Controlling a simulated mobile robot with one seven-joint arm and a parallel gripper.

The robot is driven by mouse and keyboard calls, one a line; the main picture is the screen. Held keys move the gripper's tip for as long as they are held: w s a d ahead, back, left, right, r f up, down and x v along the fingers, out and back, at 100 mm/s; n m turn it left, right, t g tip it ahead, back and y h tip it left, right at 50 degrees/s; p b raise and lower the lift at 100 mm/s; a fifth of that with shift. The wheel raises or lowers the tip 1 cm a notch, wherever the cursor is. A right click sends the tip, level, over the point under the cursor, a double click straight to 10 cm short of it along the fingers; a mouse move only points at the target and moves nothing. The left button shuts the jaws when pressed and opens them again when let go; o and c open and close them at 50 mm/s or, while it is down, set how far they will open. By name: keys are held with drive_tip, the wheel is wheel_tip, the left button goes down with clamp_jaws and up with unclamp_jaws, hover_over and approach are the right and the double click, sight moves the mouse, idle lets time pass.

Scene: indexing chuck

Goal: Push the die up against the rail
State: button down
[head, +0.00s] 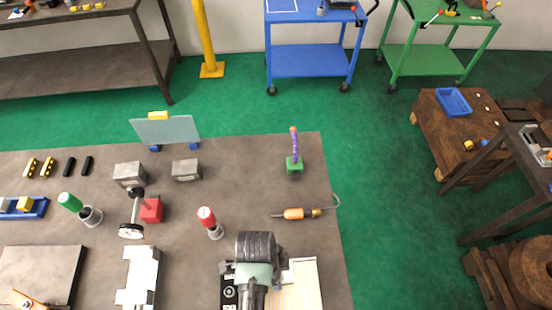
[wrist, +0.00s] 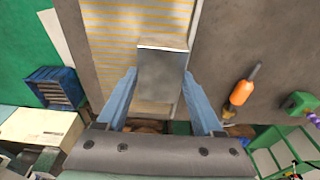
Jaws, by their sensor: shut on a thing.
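A grey metal block (wrist: 163,68), which looks like the die, sits between the two blue fingers of my gripper (wrist: 161,80) in the wrist view. The fingers close on its left and right sides. The block is over a pale board with yellow stripes (wrist: 112,30). In the head view my arm hides the block and the fingertips, and the board (head: 307,285) shows only to the right of the arm. A narrow pale strip (wrist: 195,15) runs along the board's right side in the wrist view; I cannot tell if it is the rail, or if the block touches it.
A red-handled tool in a grey cup (head: 210,222) stands left of my arm. An orange-handled tool (head: 293,213) lies to the right, with a green-based stand (head: 294,166) behind it. Two grey blocks (head: 130,174) (head: 186,170) stand farther back.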

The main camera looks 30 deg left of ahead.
drive_tip(key=shift+w+a, duration=0.1)
drive_tip(key=shift+w, duration=0.05)
unclamp_jaws()
wheel_tip(320, 180, up, 13)
drive_tip(key=s+a, duration=0.1)
drive_tip(key=shift+a+b, duration=0.3)
idle(0.3)
